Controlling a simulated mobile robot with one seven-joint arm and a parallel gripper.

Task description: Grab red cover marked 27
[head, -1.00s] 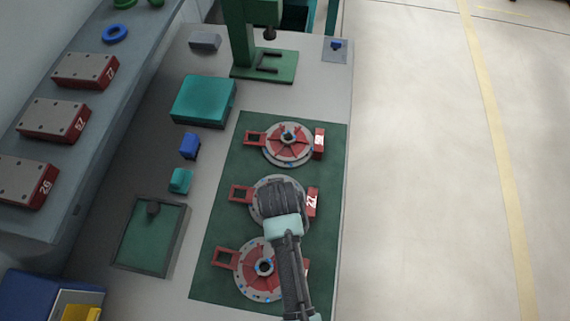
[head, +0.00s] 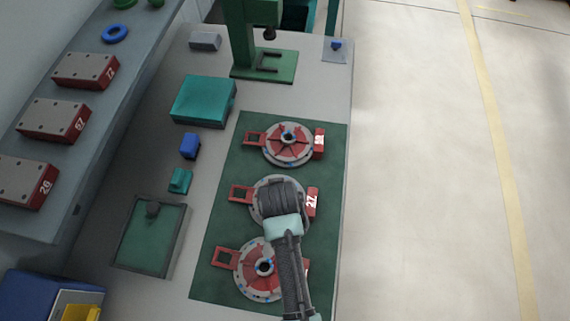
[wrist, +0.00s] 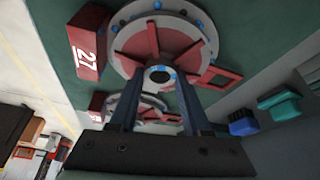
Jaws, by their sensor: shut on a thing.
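The red cover marked 27 (head: 312,203) is the middle one of three round units on the green mat. It has red spokes, a tab with a white 27 on its right and a red frame-shaped handle on its left. My gripper (head: 280,200) is over its centre and hides most of its middle in the head view. In the wrist view the cover (wrist: 150,45) fills the upper part. The two fingers of my gripper (wrist: 160,76) stand either side of its hub and are shut on it. The cover still sits level on its round base.
Two similar red covers lie on the mat, one at the back (head: 289,140) and one at the front (head: 258,277). A green press (head: 263,65) stands behind. A teal box (head: 203,100), a blue block (head: 190,146) and a tray (head: 130,268) are to the left. Numbered red blocks (head: 55,120) line the shelf.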

